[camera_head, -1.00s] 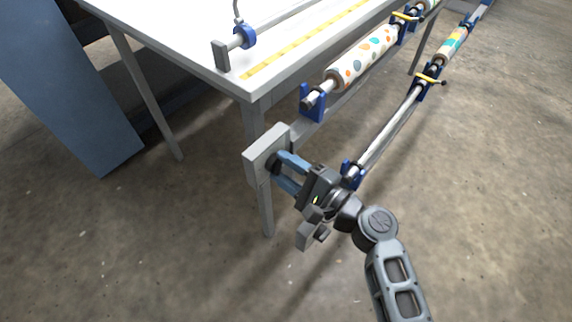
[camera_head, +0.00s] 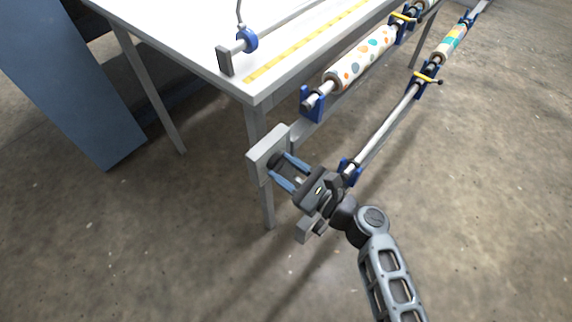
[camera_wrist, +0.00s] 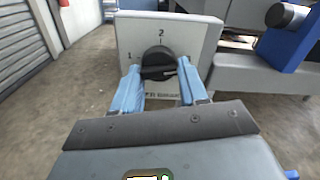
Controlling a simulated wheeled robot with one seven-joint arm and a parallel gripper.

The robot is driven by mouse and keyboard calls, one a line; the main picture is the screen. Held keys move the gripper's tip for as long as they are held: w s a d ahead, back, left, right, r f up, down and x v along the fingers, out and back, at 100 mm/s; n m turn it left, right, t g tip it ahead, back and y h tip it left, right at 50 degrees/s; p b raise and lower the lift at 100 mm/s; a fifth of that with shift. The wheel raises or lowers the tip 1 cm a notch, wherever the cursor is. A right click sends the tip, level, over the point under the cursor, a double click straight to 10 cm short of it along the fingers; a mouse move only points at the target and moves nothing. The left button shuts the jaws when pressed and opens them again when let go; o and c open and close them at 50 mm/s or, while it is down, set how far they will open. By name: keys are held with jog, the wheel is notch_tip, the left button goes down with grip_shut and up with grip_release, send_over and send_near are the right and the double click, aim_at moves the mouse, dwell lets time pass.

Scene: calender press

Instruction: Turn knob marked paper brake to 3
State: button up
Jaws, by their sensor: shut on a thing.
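The black round knob (camera_wrist: 158,60) sits on a light grey panel (camera_wrist: 205,38) in the wrist view. The numbers 1 and 2 show left of and above it. No 3 can be read; my right finger covers part of that side. Lettering below the knob is partly hidden and ends in what looks like "BRAKE". The knob's grip bar lies nearly level, with a small pale mark toward its right end. My gripper (camera_wrist: 159,66) is shut on the knob, one blue finger on each side. In the head view, my gripper (camera_head: 280,167) meets the panel (camera_head: 264,152) at the table corner.
The white table (camera_head: 200,40) stands behind the panel. Rollers with patterned paper (camera_head: 360,60) and blue brackets (camera_head: 312,104) run along its right side. A lower metal bar (camera_head: 385,133) passes close to my gripper. The concrete floor is open in front.

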jog(key=shift+f+m, duration=0.15)
jog(key=shift+m, duration=0.35)
jog(key=o, duration=1.1)
jog(key=shift+v, duration=3.95)
jog(key=shift+s, duration=0.1)
